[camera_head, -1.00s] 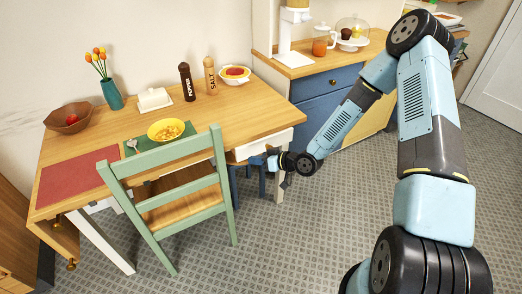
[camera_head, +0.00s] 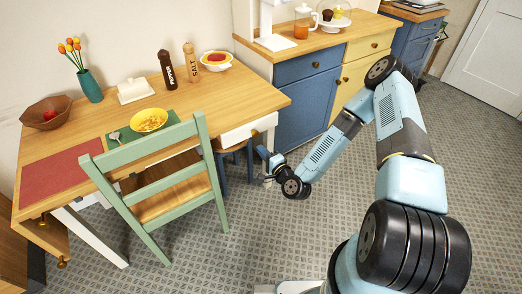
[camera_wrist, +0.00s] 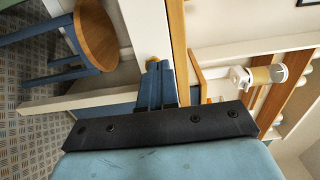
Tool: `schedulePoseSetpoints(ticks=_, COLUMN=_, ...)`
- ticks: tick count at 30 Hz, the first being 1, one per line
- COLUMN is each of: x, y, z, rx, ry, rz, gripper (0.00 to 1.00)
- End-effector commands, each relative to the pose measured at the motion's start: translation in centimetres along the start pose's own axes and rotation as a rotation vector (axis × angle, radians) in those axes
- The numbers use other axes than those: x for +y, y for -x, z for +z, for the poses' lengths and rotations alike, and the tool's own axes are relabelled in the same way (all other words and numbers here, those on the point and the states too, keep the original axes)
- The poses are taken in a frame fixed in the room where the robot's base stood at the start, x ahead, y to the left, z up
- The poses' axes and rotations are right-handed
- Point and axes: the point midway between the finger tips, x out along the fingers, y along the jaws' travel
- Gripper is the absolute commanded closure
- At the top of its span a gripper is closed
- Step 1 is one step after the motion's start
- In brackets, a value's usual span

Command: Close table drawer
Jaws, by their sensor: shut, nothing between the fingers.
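The table's white drawer front (camera_head: 247,131) is under the right end of the wooden tabletop (camera_head: 205,100). In the wrist view, the white front (camera_wrist: 148,25) shows beside the tabletop edge, with a brass knob (camera_wrist: 152,60) right by my fingertips. My gripper (camera_head: 266,157) is shut and empty, low and just outside that front in the head view. In the wrist view, my gripper (camera_wrist: 155,72) hides part of the front below the knob. I cannot tell whether fingers and knob touch, or how far the drawer stands out.
A green chair (camera_head: 160,190) stands at the table's near side. A stool (camera_wrist: 97,35) is beneath the table, near my gripper. A blue and yellow cabinet (camera_head: 305,105) stands behind my arm. A bowl (camera_head: 150,120), shakers and a vase stand on the table. Tiled floor to the right is open.

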Motion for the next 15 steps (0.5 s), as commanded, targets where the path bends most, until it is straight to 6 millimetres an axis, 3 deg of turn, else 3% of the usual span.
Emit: schedulePoseSetpoints(ticks=15, x=-0.1, y=-8.9, z=0.0, rx=-0.001, ry=0.004, rz=-0.002, gripper=1.0)
